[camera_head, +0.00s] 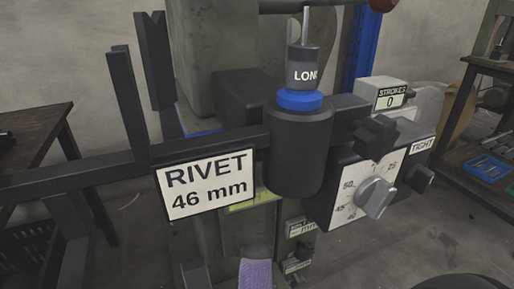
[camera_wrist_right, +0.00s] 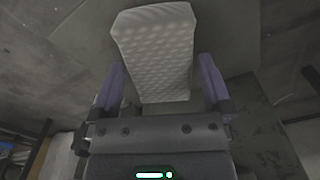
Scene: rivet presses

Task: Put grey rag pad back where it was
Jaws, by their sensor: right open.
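The grey rag pad (camera_wrist_right: 155,50) shows in the right wrist view as a light grey, dimpled block. It stands out ahead of my right gripper (camera_wrist_right: 162,72), in line with the space between its two purple fingers. The fingers are apart, with a narrow gap visible between the pad and the right-hand finger. I cannot tell whether either finger touches it. In the head view a purple textured strip shows at the bottom edge; I cannot tell whether it is a finger or something else. My left gripper is not in view.
A rivet press fills the head view, with a "RIVET 46 mm" sign (camera_head: 209,184), a dark cylinder (camera_head: 299,150) and a dial box (camera_head: 345,190). Dark bars (camera_head: 130,105) stick up at left. A table (camera_head: 40,135) stands left; a bench with a blue tray (camera_head: 487,167) stands right.

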